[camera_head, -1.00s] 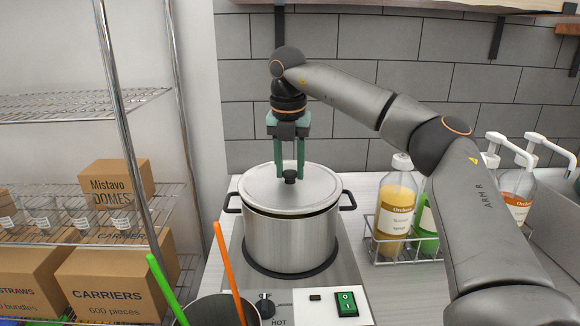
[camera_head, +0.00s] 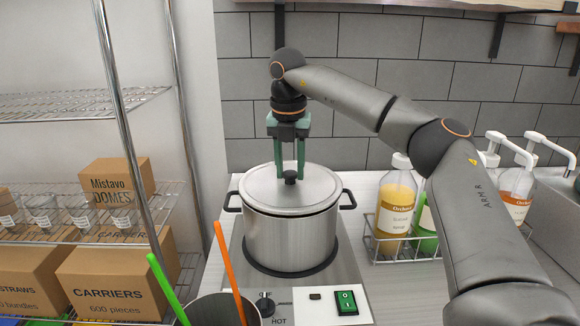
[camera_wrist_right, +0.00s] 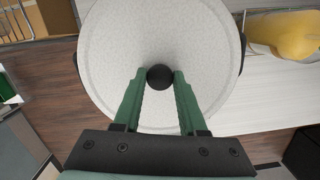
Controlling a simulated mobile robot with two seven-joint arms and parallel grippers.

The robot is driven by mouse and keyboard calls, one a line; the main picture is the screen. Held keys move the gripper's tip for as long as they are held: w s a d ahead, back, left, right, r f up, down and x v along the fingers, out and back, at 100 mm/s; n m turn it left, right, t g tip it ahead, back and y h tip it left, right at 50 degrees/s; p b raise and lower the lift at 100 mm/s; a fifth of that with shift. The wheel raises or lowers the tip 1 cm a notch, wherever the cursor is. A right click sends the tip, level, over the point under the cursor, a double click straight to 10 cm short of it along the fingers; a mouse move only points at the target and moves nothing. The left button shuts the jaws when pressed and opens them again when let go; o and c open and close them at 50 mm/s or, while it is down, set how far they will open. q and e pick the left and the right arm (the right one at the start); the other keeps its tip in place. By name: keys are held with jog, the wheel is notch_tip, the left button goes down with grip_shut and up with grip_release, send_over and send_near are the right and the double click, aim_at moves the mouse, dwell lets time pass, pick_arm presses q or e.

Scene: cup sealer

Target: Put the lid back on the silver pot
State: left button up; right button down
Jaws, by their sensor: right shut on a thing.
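The silver pot (camera_head: 292,242) stands upright on the hot plate, with black handles on both sides. The round, pale lid (camera_head: 262,188) lies over the pot's mouth and looks level, with its edge close on the rim. My right gripper (camera_head: 289,175) points down from above, shut on the lid's black knob (camera_head: 290,180). In the right wrist view, the knob (camera_wrist_right: 160,77) sits between the green fingertips and the lid (camera_wrist_right: 115,45) spreads out beneath. The pot's inside is hidden. My left gripper is not in view.
The hot plate (camera_head: 347,262) has a green switch (camera_head: 346,301) in front. A rack of syrup bottles (camera_head: 397,212) stands to the right. A container with orange and green sticks (camera_head: 228,270) is at the front. A wire shelf with boxes (camera_head: 110,285) is at left.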

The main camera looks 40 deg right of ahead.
grip_release()
dwell(0.6)
jog(key=shift+r, duration=0.1)
jog(key=shift+r+p, duration=0.5)
jog(key=shift+r, duration=2.9)
jog(key=shift+c, duration=0.4)
grip_shut()
